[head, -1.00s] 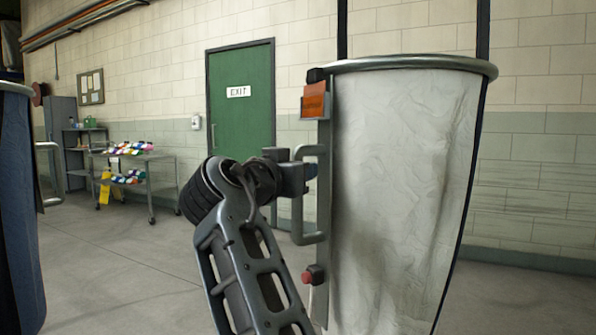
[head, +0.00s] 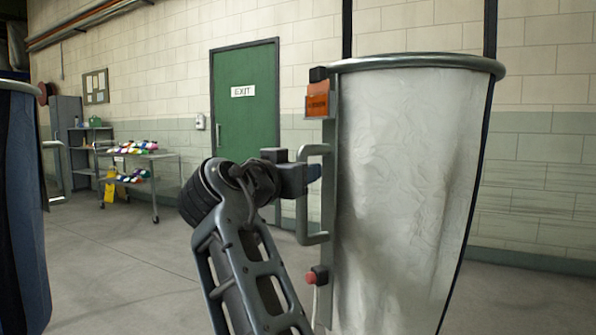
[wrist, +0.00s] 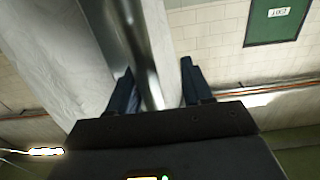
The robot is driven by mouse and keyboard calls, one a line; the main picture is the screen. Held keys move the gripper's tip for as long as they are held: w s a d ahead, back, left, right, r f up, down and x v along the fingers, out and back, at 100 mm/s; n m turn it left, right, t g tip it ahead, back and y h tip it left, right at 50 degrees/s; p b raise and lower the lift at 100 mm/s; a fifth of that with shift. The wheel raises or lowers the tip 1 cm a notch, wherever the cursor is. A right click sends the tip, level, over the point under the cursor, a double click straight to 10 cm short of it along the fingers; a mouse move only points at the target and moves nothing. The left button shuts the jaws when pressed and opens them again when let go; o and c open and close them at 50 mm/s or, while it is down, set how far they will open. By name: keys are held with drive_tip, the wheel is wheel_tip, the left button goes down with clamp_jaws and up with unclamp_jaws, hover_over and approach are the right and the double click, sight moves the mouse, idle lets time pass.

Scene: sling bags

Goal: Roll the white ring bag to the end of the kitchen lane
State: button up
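The white ring bag (head: 405,190) hangs upright at the right of the head view, its mouth held by a grey metal ring (head: 420,62). A metal strip on its left side carries a D-shaped handle (head: 313,239), an orange tag (head: 318,100) and a red button (head: 311,279). My gripper (head: 314,173) is at the handle's upright bar, with its dark blue fingertips partly hidden. In the wrist view my gripper (wrist: 157,88) has its fingers apart on either side of the handle bar (wrist: 147,65). A gap shows between the bar and the right finger.
A dark blue bag (head: 22,210) with its own handle stands at the left edge. A cart (head: 140,172) with colourful items stands by the back wall, near a grey shelf (head: 90,140). A green exit door (head: 245,130) is behind. The floor (head: 125,255) between the bags is clear.

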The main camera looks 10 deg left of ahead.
drive_tip(key=v, duration=0.7)
drive_tip(key=shift+s+a, duration=0.2)
drive_tip(key=shift+s, duration=0.1)
idle(0.6)
